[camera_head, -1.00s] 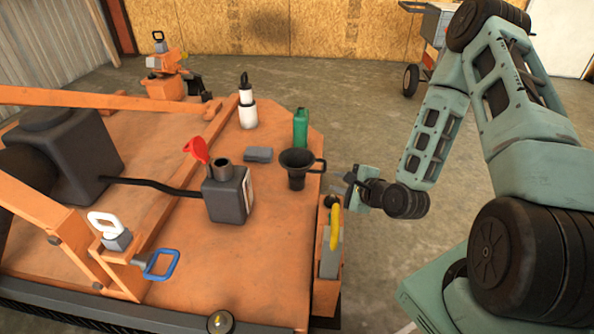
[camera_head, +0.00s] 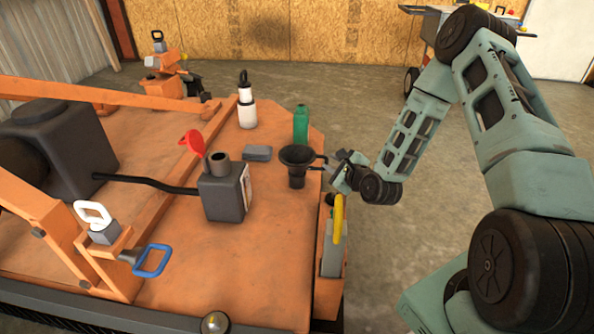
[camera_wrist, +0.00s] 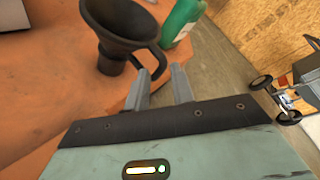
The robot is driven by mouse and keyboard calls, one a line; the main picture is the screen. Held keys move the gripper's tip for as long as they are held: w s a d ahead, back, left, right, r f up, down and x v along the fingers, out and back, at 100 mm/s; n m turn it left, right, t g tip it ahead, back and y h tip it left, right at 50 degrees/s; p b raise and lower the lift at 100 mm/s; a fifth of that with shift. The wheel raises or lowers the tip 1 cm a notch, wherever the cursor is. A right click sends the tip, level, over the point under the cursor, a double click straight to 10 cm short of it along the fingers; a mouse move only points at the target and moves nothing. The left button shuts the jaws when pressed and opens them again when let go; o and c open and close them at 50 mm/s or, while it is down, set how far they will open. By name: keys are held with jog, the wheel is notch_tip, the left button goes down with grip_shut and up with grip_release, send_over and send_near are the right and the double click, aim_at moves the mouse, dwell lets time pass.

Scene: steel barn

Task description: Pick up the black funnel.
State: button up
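The black funnel (camera_head: 296,164) stands upright on the orange deck near its right edge, its handle pointing right. In the wrist view the funnel (camera_wrist: 112,38) is at the upper left, with its loop handle (camera_wrist: 152,60) just beyond my fingertips. My gripper (camera_head: 333,168) is at the right of the funnel, close to the handle. In the wrist view my gripper (camera_wrist: 164,82) shows two grey fingers apart with nothing held between them. The left finger appears close to the handle; I cannot tell whether they touch.
A green bottle (camera_head: 301,125) stands just behind the funnel. A yellow-handled tool (camera_head: 337,220) sits at the deck's right edge, below my gripper.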

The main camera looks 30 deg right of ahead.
aim_at(326, 159)
jog(key=b+x, duration=0.3)
jog(key=x, duration=0.2)
jog(key=shift+s, duration=0.1)
jog(key=shift+w+d, duration=0.1)
jog(key=shift+w, duration=0.2)
grip_shut()
